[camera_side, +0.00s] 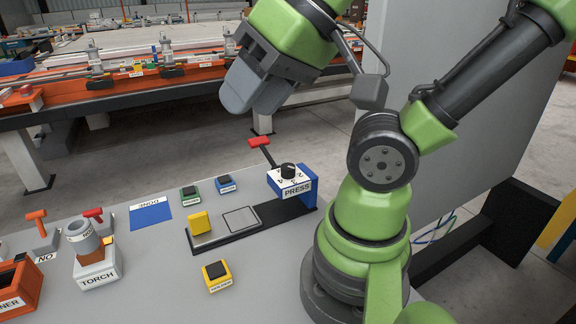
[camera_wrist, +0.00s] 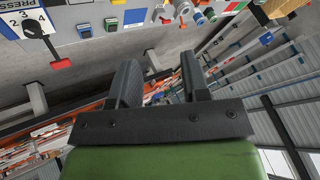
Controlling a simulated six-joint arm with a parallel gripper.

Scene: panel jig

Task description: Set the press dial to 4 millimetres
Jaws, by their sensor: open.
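The press (camera_side: 296,188) is a white and blue block labelled PRESS, at the far end of a black base on the grey bench. Its black dial (camera_side: 288,170) sits on top, among printed numbers that include 2, 3 and 4. I cannot tell which number it is set to.
A yellow block (camera_side: 200,223) stands on the press's plate. Green, blue and yellow button boxes (camera_side: 217,274) surround it. A blue-labelled pad (camera_side: 151,212), a torch holder (camera_side: 97,262) and red and orange levers lie left. An orange-framed table (camera_side: 130,75) stands behind, across a floor gap.

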